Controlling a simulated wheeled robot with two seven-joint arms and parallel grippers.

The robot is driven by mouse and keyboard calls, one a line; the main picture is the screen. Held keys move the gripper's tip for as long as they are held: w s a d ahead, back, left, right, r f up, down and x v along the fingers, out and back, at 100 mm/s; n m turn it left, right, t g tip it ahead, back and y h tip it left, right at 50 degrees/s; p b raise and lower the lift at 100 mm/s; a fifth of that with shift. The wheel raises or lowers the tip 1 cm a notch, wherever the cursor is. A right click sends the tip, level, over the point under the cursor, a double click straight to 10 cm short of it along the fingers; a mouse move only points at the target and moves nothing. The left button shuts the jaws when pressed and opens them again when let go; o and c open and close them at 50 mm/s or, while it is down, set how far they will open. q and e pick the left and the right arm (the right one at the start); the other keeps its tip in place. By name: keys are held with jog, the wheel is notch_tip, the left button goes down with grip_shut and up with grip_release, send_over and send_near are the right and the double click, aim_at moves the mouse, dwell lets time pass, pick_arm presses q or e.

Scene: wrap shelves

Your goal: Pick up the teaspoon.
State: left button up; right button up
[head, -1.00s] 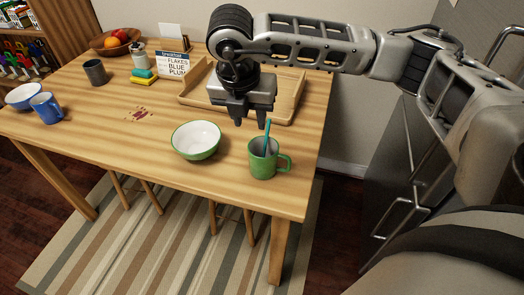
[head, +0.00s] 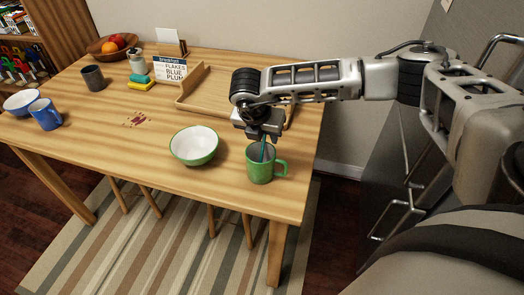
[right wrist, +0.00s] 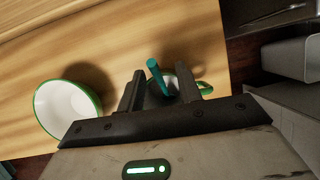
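The teaspoon has a teal handle (head: 263,152) and leans in a green mug (head: 260,170) near the table's right front corner. Its bowl is hidden inside the mug. My right gripper (head: 262,137) is just above the mug, pointing down at the handle. In the right wrist view, the right gripper (right wrist: 160,85) is open, and the teaspoon handle (right wrist: 157,76) shows between its two fingers. The mug shows partly behind the fingers. I cannot tell whether a finger touches the handle. My left gripper is not in view.
A green-rimmed white bowl (head: 194,147) stands left of the mug. A wooden tray (head: 188,101) lies behind. Blue mug (head: 46,112), dark cup (head: 93,77), sponges (head: 140,84), a menu card (head: 171,69) and a fruit bowl (head: 103,48) are farther off. A reddish stain (head: 137,121) marks the table.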

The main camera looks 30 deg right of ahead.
jog(key=x, duration=0.3)
jog(key=shift+w+f, duration=0.1)
jog(key=shift+f, duration=0.05)
grip_shut()
